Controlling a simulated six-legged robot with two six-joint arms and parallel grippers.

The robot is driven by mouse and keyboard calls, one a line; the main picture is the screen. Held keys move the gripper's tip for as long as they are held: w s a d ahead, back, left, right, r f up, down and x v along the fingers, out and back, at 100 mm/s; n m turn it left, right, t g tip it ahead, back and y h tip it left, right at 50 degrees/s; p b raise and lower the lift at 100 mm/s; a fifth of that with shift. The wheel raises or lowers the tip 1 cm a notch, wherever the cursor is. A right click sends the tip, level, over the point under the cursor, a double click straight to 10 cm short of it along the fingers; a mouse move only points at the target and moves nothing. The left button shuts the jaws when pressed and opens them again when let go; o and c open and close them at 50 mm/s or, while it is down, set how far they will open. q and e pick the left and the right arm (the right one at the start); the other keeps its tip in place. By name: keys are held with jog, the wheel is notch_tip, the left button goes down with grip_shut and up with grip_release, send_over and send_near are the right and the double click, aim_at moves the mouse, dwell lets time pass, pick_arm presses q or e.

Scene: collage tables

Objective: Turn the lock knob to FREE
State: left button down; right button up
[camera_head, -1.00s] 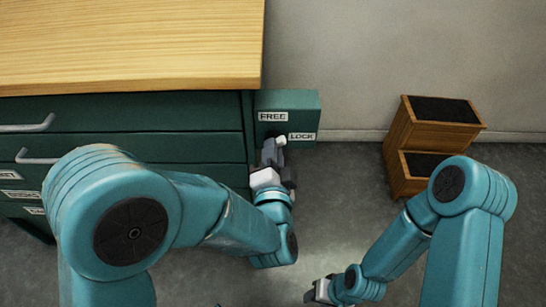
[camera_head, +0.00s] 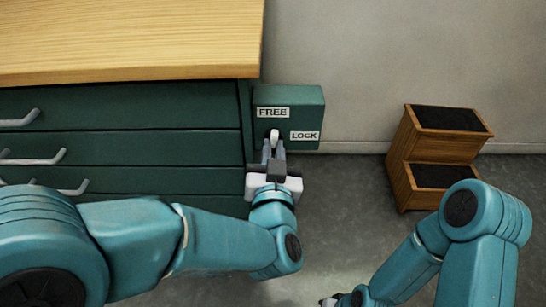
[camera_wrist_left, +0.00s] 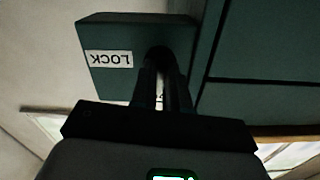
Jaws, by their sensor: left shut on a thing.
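The lock knob (camera_head: 274,134) is on a green box with a FREE label (camera_head: 273,112) above it and a LOCK label (camera_head: 305,135) to its right. Its white handle points up, towards FREE. My left gripper (camera_head: 273,147) is shut on the knob from below. In the left wrist view a pale strip of the knob (camera_wrist_left: 159,95) shows between the two dark fingers, which hide the rest; the LOCK label (camera_wrist_left: 109,58) appears upside down. My right gripper (camera_head: 330,301) is at the bottom edge, partly cut off, and its jaws are unclear.
The green box (camera_head: 300,98) is fixed at the right side of a green drawer cabinet (camera_head: 150,108) with a wooden top (camera_head: 130,40). A wooden step stool (camera_head: 405,175) stands right against the wall. The floor between is clear.

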pick_arm(q)
jog(key=shift+n+b, duration=0.45)
jog(key=shift+n, duration=0.35)
pick_arm(e)
jog(key=shift+w+f, duration=0.4)
jog(key=shift+f, duration=0.25)
jog(key=shift+d, duration=0.1)
pick_arm(q)
jog(key=c, duration=1.1)
grip_release()
